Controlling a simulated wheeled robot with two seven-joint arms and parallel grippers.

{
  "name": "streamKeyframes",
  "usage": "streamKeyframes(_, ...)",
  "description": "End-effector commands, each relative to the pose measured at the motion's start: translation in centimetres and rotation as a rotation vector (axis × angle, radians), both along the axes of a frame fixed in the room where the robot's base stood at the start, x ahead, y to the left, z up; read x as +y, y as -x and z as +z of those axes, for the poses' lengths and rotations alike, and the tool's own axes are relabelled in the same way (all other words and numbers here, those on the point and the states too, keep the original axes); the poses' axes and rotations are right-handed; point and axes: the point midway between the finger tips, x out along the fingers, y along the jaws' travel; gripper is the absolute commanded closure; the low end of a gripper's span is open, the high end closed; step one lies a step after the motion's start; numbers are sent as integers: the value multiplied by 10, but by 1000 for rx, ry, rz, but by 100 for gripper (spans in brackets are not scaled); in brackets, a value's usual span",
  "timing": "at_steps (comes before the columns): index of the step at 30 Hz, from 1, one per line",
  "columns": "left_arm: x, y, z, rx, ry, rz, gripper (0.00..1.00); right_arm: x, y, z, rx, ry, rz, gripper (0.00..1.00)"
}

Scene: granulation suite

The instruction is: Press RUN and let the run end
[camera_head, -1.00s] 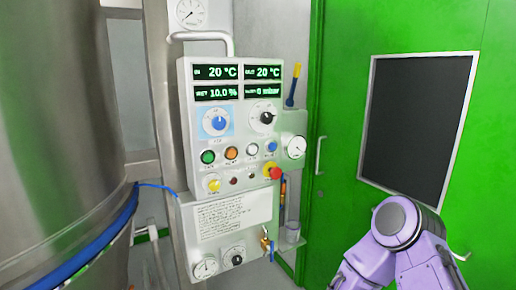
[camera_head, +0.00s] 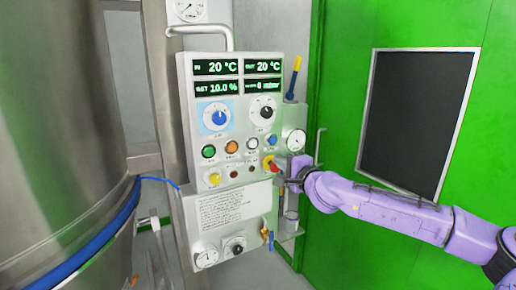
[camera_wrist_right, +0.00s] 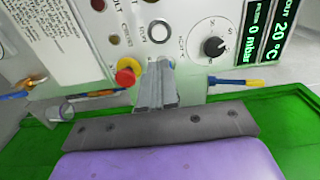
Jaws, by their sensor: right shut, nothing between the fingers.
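The control panel (camera_head: 190,130) carries a row of green (camera_head: 208,151), orange (camera_head: 231,147), white (camera_head: 252,143) and blue (camera_head: 271,140) buttons. A yellow button (camera_head: 214,179) and a red mushroom button (camera_head: 270,162) sit below. My right gripper (camera_head: 279,182) is shut and empty, beside the panel's lower right edge. In the right wrist view its fingers (camera_wrist_right: 163,72) overlap the panel beside the red mushroom button (camera_wrist_right: 127,72). I cannot tell if they touch. My left gripper is not in view.
The displays (camera_head: 239,79) read 20 °C, 20 °C, 10.0 % and 0 mbar. A round gauge (camera_head: 295,142) and a holder with a cup (camera_head: 290,222) are near my right gripper. A steel vessel (camera_head: 60,110) fills the left. A green door (camera_head: 340,235) stands at right.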

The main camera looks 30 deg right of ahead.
Motion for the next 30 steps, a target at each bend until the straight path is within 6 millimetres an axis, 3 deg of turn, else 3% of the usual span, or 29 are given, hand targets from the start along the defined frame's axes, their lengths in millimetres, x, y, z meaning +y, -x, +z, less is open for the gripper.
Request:
streamKeyframes(7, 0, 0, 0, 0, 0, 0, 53, 1, -17, -2, 4, 4, -1, 100)
streamKeyframes(22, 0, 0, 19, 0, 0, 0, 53, 5, -120, 0, 5, 0, -2, 100)
streamKeyframes(30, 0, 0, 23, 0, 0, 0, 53, 5, -140, -1, 3, -1, 0, 100)
